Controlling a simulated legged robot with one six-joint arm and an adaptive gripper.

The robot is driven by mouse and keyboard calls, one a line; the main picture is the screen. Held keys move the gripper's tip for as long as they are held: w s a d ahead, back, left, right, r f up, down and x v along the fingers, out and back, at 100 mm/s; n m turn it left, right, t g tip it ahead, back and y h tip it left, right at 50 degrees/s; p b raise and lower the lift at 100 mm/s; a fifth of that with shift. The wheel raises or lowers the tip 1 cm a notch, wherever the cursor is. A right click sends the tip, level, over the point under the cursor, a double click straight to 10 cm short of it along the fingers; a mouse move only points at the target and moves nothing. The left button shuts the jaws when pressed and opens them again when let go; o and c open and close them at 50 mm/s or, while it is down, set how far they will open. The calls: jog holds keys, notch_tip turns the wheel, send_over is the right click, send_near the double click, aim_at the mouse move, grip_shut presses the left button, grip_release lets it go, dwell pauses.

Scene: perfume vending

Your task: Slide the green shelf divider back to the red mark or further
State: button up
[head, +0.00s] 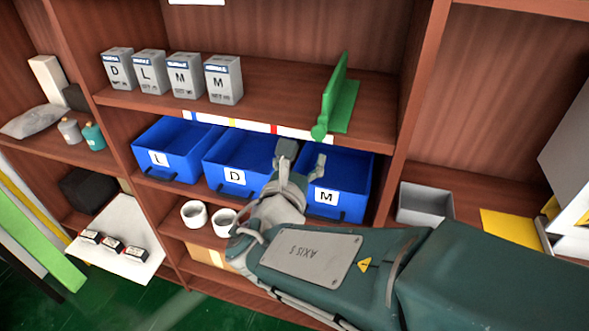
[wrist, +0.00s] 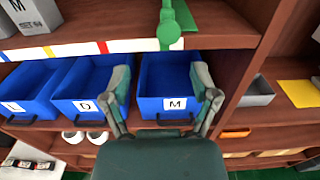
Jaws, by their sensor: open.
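The green shelf divider (head: 338,97) stands upright on the upper shelf, right of the boxes, with a round knob at the shelf's front edge. In the wrist view the divider (wrist: 176,24) is at the top, ahead of my gripper. The red mark (head: 274,128) is on the coloured strip along the shelf edge, left of the divider's knob; it also shows in the wrist view (wrist: 121,46). My gripper (head: 304,156) is open and empty, below the shelf edge and in front of the blue bins. In the wrist view its fingers (wrist: 162,82) are spread below the knob, apart from it.
Several grey boxes (head: 183,76) stand left on the same shelf; bare shelf lies between them and the divider. Blue bins (head: 340,185) marked L, D and M sit below. A vertical panel (head: 418,90) bounds the shelf on the right. A grey tray (head: 425,204) is beyond it.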

jog(key=shift+v, duration=2.05)
jog(key=s+d+f+m+g+h, duration=0.1)
jog(key=s+d+f+m+g, duration=0.2)
jog(key=d+m+g, duration=0.35)
jog(key=s+d+f+m+g+h, duration=0.1)
jog(key=s+d+f+m+g, duration=0.25)
jog(key=d+m, duration=0.6)
jog(key=s+a+m+y, duration=0.1)
jog(key=m+y, duration=0.3)
jog(key=m, duration=0.4)
jog(key=s+a+m+g+y, duration=0.1)
jog(key=s+m+y, duration=0.3)
jog(key=m, duration=0.4)
jog(key=shift+s+a, duration=0.3)
jog(key=shift+a, duration=0.1)
